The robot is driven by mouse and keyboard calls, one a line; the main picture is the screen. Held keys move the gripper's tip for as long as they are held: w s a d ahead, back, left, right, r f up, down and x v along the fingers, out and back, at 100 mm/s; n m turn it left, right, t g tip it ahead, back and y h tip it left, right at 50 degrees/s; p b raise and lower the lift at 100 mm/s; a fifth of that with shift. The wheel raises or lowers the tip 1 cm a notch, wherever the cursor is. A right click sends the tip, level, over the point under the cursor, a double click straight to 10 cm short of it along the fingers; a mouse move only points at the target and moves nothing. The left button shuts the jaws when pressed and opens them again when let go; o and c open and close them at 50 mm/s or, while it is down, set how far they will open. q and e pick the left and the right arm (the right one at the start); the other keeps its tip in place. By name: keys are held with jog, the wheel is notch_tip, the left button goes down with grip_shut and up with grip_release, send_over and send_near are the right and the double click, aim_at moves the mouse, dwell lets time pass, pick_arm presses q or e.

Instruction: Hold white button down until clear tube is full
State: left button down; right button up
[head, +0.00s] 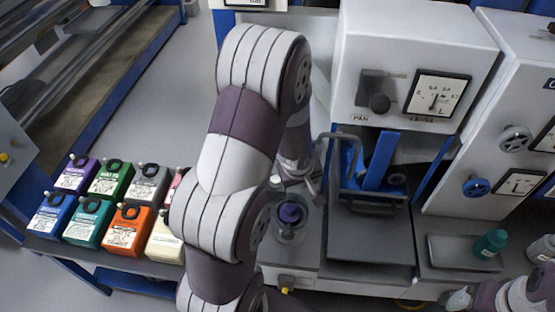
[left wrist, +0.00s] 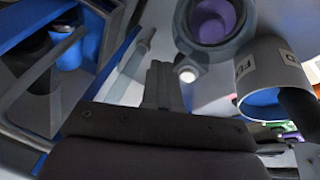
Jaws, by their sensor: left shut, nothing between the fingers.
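A round clear vessel with purple inside, apparently the clear tube (head: 290,214), stands on the grey bench; its fill level is hard to judge. In the left wrist view, a ring with purple inside (left wrist: 211,20) shows at the top. A small round white button (left wrist: 187,75) sits just below that ring. My left gripper (left wrist: 160,72) is shut and empty, its fingertips just left of the button; I cannot tell whether they touch it. In the head view, the left gripper (head: 313,187) is small and partly hidden by my arm.
Several coloured containers (head: 124,230) stand on a low table at left. A grey machine with a dial (head: 437,95) and blue frame (head: 378,160) stands right of the vessel. A teal bottle (head: 490,243) stands further right. A labelled grey cylinder (left wrist: 268,75) is close in the wrist view.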

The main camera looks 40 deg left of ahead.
aim_at(275, 182)
pick_arm(q)
jog(key=w+a+r+n+t+p, duration=0.2)
jog(key=w+a+n+t+p, duration=0.15)
jog(key=a+n+p, duration=1.05)
pick_arm(e)
notch_tip(275, 182, up, 18)
pick_arm(q)
jog(key=d+f+n+b, duration=0.1)
jog(key=f+b, duration=0.1)
jog(key=f, duration=0.1)
jog(key=d+f+n+t+b, duration=0.1)
jog(key=f+b, duration=0.2)
jog(key=s+d+f+n+b, duration=0.1)
jog(key=f+b, duration=0.2)
jog(key=shift+s+d+f+n+t, duration=0.1)
jog(key=shift+f+n+t, duration=0.15)
jog(key=shift+n, duration=0.15)
pick_arm(e)
notch_tip(275, 182, down, 7)
jog(key=shift+a+f, duration=0.15)
jog(key=shift+f, duration=0.05)
jog(key=shift+s+f, duration=0.1)
pick_arm(q)
jog(key=shift+f+b, duration=0.35)
jog(key=shift+b, duration=0.1)
pick_arm(e)
jog(key=shift+f, duration=0.2)
